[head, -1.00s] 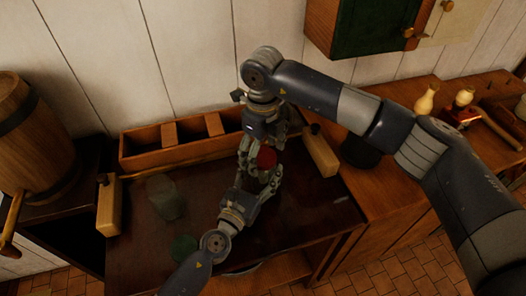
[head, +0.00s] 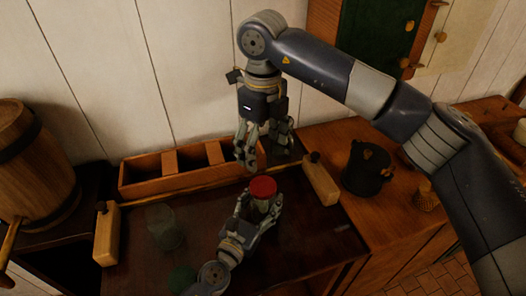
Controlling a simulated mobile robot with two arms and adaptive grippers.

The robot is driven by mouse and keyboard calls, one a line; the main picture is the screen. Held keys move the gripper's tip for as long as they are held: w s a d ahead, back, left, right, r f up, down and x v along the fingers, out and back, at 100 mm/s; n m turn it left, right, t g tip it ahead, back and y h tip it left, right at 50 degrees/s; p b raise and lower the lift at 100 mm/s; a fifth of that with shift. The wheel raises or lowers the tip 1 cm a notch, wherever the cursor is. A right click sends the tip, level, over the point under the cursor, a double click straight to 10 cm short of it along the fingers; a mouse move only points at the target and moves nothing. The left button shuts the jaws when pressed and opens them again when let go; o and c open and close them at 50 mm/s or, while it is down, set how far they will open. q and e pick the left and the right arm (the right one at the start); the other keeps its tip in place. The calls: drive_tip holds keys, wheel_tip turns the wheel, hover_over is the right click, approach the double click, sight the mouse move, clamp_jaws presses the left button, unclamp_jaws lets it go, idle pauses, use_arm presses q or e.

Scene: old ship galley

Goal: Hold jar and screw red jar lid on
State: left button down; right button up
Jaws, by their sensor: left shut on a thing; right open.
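The red jar lid (head: 263,187) sits on top of the jar (head: 262,205), which is mostly hidden by the fingers of my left gripper. My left gripper (head: 258,207) is shut around the jar and holds it upright over the dark tabletop. I cannot tell how tightly the lid is seated. My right gripper (head: 262,160) is open and empty, fingers pointing down, above and slightly behind the lid, apart from it.
A second glass jar (head: 165,228) and a green round lid (head: 182,278) are on the dark tabletop (head: 215,205) to the left. A wooden divided box (head: 150,187) stands at the back. A barrel (head: 35,165) is at far left. A black pot (head: 367,168) stands at right.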

use_arm(q)
drive_tip(key=shift+c, duration=2.4)
unclamp_jaws()
drive_tip(key=shift+s, duration=0.1)
drive_tip(key=v, duration=1.2)
